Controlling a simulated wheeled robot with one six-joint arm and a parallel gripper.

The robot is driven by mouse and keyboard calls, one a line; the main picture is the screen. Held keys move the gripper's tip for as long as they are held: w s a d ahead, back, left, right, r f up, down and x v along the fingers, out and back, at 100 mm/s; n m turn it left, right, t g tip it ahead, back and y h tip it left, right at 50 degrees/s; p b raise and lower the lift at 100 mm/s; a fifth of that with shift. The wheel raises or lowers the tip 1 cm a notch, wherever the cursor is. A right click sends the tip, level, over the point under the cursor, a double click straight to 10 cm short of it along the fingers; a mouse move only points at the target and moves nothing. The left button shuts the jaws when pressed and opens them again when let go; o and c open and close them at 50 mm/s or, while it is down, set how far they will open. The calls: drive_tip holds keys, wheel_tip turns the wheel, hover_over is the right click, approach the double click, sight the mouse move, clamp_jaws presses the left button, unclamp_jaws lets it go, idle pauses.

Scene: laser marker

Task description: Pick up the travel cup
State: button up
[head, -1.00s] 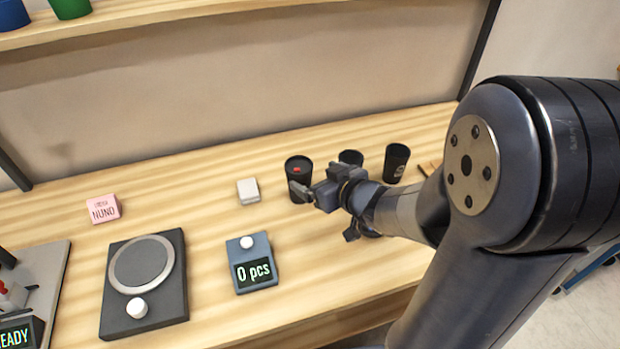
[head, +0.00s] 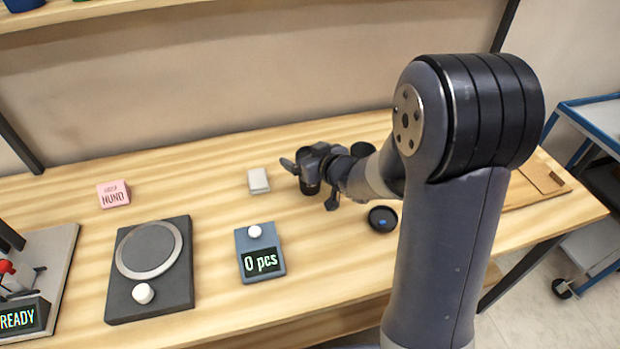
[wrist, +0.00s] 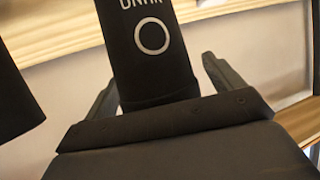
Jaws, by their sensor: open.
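A black travel cup (head: 311,187) stands on the bench, mostly hidden in the head view by my gripper (head: 300,165). In the wrist view a black cup (wrist: 150,55) with pale lettering and a ring mark stands between the two fingers of my gripper (wrist: 158,75). The fingers are open, one on each side of it, with a gap visible at the right. Another dark cup (wrist: 14,95) shows at the left edge of the wrist view. In the head view a black cup (head: 361,149) is partly hidden behind my arm.
A black round piece with a blue mark (head: 382,219) lies right of my gripper. A white block (head: 258,181), a counter reading 0 pcs (head: 260,255), a dark scale-like device (head: 150,262) and a pink block (head: 113,194) stand to the left. A blue cart (head: 590,115) is at the right.

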drive_tip(key=c, duration=0.8)
drive_tip(key=shift+o, duration=0.2)
